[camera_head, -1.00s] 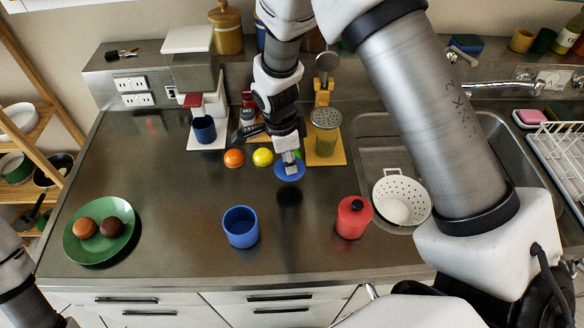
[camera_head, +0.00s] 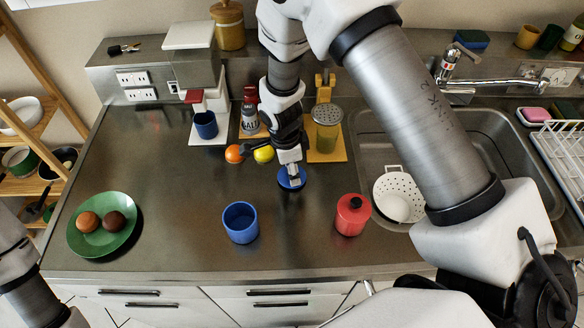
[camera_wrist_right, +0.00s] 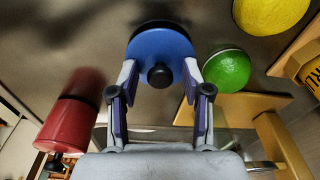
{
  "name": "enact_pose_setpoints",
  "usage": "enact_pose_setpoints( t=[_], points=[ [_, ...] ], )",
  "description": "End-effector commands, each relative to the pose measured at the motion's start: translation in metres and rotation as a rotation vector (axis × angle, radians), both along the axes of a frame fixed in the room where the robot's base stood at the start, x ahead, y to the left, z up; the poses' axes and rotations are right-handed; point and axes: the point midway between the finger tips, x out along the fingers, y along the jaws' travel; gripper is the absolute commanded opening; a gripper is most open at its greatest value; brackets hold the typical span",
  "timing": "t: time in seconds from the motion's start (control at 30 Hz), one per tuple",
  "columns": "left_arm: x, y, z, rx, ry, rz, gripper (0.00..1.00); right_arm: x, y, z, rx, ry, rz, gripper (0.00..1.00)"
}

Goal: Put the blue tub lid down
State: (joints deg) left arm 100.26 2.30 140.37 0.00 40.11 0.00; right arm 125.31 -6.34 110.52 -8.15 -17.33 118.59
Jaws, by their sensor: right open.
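The blue tub lid (camera_head: 291,184) is a round blue disc lying flat at the middle of the counter, partly hidden under my right gripper. In the right wrist view the lid (camera_wrist_right: 160,44) shows its black knob. My right gripper (camera_head: 292,174) is directly over the lid. In the right wrist view the gripper (camera_wrist_right: 160,76) is open, its fingers apart on both sides of the knob. The open blue tub (camera_head: 240,224) stands uncovered, nearer and to the left. Only a part of my left arm shows at the lower left; its gripper is out of view.
A red lidded tub (camera_head: 352,216) stands to the right, and a green plate (camera_head: 127,238) with two round items at the left. An orange (camera_head: 233,153), a lemon (camera_head: 264,154) and a shaker (camera_head: 327,132) are behind. The sink (camera_head: 475,150) is at right.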

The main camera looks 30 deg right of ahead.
Motion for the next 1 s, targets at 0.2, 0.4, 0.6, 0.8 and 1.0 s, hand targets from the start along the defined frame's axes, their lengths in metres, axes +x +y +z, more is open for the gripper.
enact_pose_setpoints(
  t=[0.2,0.4,0.6,0.8,1.0],
  points=[
    [0.0,0.0,-0.003,0.0,0.0,0.0,0.4,0.002,0.001,0.016,-0.001,-0.004,-0.001,0.49],
    [0.0,0.0,-0.018,0.0,0.0,0.0,0.4,0.004,0.007,0.065,-0.001,-0.008,0.0,0.49],
    [0.0,0.0,-0.026,0.0,0.0,0.0,0.4,0.005,0.012,0.109,0.0,-0.005,0.001,0.49],
    [0.0,0.0,-0.026,0.0,0.0,0.0,0.4,0.004,0.013,0.122,0.0,0.001,0.0,0.49],
    [0.0,0.0,-0.026,0.0,0.0,0.0,0.4,0.004,0.013,0.122,0.0,0.0,0.0,0.49]
  ],
)
